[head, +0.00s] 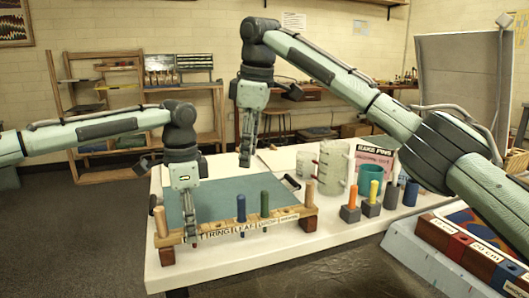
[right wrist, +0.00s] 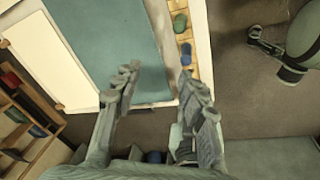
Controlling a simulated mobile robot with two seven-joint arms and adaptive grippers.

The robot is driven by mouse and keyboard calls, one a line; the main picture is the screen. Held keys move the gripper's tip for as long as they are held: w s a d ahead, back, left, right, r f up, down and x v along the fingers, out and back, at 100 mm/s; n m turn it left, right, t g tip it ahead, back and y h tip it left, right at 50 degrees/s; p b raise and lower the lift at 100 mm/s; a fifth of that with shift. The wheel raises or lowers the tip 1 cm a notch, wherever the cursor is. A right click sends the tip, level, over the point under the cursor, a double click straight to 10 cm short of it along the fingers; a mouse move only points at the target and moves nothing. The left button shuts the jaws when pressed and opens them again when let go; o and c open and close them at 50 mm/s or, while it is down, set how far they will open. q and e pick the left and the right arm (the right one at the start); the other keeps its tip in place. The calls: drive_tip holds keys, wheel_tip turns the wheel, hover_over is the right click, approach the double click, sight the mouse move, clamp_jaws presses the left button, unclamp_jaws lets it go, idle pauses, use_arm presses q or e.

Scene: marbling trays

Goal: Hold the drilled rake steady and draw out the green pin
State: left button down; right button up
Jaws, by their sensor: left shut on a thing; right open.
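The drilled rake (head: 285,216) is a wooden bar along the near edge of the blue-green tray, with word labels on its front. The green pin (head: 265,204) stands upright in it, right of a blue pin (head: 241,208). My left gripper (head: 191,236) is shut on the left part of the rake, its fingers hiding part of the bar. My right gripper (head: 245,157) is open and empty above the tray, behind and higher than the pins. In the right wrist view, the green pin (right wrist: 180,23) and blue pin (right wrist: 186,53) lie beyond the open fingers (right wrist: 160,85).
Wooden pegs stand at the rake's left end (head: 160,222) and right end (head: 310,192). The tray (head: 215,199) lies behind it. A colourful box (head: 450,255) is at the near right.

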sight(265, 191)
drive_tip(key=d, duration=0.1)
drive_tip(key=d+g, duration=0.1)
drive_tip(key=s+d+n+h, duration=0.1)
drive_tip(key=shift+d+f+g, duration=0.1)
drive_tip(key=shift+f+g, duration=0.15)
drive_tip(key=shift+g, duration=0.15)
drive_tip(key=shift+s+d+f, duration=0.1)
drive_tip(key=shift+f, duration=0.1)
wheel_tip(265, 191, down, 12)
drive_tip(key=shift+r, duration=0.25)
clamp_jaws()
